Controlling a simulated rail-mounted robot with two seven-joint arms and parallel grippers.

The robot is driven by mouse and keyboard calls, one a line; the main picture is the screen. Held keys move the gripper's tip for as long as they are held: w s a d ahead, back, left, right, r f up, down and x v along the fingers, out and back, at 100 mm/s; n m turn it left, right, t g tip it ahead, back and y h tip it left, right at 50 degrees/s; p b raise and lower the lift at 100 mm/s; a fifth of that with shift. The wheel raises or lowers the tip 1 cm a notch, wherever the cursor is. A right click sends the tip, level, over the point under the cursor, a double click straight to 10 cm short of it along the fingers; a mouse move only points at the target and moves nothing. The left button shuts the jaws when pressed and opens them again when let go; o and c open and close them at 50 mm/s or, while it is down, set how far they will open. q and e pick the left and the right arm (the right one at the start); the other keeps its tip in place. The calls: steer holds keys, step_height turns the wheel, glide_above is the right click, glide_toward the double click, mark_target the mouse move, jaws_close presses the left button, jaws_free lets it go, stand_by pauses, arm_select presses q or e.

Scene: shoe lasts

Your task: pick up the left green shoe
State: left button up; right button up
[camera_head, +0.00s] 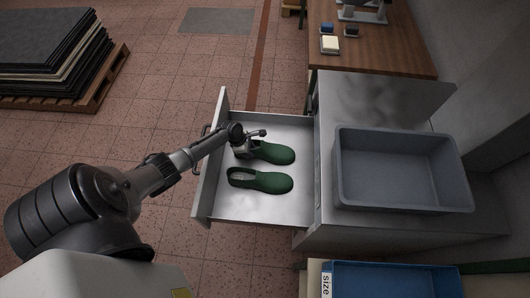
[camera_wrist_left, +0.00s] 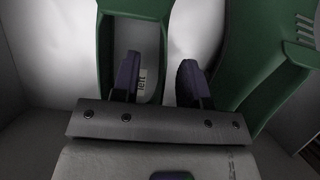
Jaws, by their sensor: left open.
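Two green shoes lie side by side in the open drawer, toes to the right in the head view. The left green shoe (camera_head: 273,153) is the upper one there; the other green shoe (camera_head: 262,181) lies below it. My left gripper (camera_head: 248,143) is open at the heel end of the left shoe and hides part of it. In the left wrist view, the left shoe (camera_wrist_left: 104,55) is on the left and the other shoe (camera_wrist_left: 262,55) on the right. The left finger overlaps the left shoe's opening; the right finger appears between the shoes. Contact cannot be told.
The pale drawer (camera_head: 255,212) has raised walls around the shoes. A grey bin (camera_head: 398,208) stands on the cabinet to the right. A blue bin (camera_head: 395,268) is at the bottom right. A wooden table (camera_head: 385,58) is at the back. The drawer's right part is free.

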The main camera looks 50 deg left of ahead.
arm_select(q)
jaws_close()
stand_by(0.3)
steer(key=shift+r, duration=0.1)
